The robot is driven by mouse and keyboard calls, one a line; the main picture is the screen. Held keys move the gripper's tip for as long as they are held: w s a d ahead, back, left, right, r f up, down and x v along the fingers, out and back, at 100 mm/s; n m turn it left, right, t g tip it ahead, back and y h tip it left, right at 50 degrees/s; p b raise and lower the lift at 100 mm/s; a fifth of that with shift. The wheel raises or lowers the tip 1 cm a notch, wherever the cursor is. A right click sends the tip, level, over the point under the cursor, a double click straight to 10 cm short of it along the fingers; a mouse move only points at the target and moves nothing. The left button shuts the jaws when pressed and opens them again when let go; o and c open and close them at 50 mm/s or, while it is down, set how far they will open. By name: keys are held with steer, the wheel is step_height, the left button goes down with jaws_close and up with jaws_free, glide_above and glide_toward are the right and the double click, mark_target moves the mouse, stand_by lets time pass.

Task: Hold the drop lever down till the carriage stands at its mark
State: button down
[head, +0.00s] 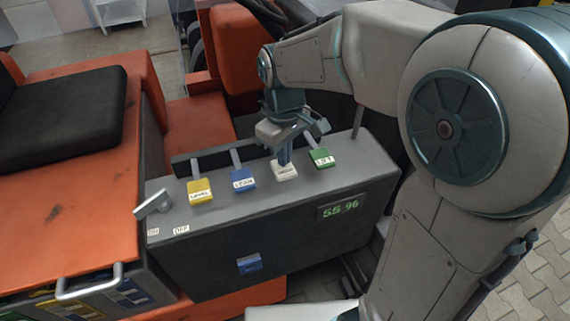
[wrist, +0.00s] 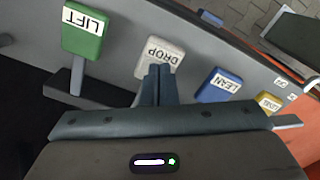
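The drop lever is the white paddle labelled DROP (head: 285,173), third from the left in the row on the grey console. It also shows in the wrist view (wrist: 163,58). My gripper (head: 284,160) points down over it. The two fingers (wrist: 157,74) are together, with nothing seen between them, and their tips meet the white paddle. I cannot tell how hard they press. A green display (head: 340,209) on the console front seems to read 55.96. I cannot make out the carriage or its mark.
The green LIFT paddle (head: 321,157) stands close on the right of the drop lever. The blue LEAN paddle (head: 243,179) and yellow LEVEL paddle (head: 200,190) stand on its left. A grey switch handle (head: 153,204) is at the console's left end. Orange seating is behind.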

steer(key=shift+f, duration=0.15)
steer(key=shift+f+b, duration=1.4)
steer(key=shift+f, duration=0.35)
stand_by(1.8)
step_height(320, 180, up, 7)
steer(key=p, duration=0.5)
steer(key=shift+p, duration=0.35)
steer(key=shift+f, duration=0.1)
